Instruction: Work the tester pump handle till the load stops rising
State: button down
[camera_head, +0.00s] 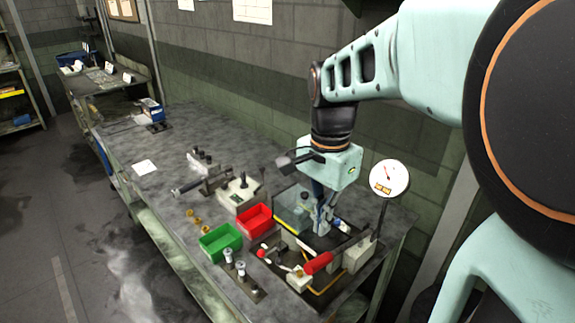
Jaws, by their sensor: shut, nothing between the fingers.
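The tester stands at the near right end of the bench. Its pump handle has a red grip (318,263) on a dark bar that runs up to the right. A round white dial gauge (389,178) with a dark needle stands on a post behind it; its reading is too small to tell. My gripper (322,228) points down over the tester, just behind and above the red grip and apart from it. Its fingers are shut with nothing between them. The gripper partly hides the tester's middle and the clear guard (294,208).
A red bin (255,221) and a green bin (221,242) stand left of the tester. Small metal posts (234,262) on a plate stand in front. The bench's far half is mostly clear.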

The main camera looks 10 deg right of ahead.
notch_tip(320, 180, down, 7)
jog(key=b, duration=0.6)
notch_tip(320, 180, down, 11)
jog(key=b, duration=0.7)
dwell(1.0)
jog(key=shift+s+d, duration=0.1)
notch_tip(320, 180, up, 11)
jog(key=p, duration=0.9)
jog(key=shift+r, duration=0.15)
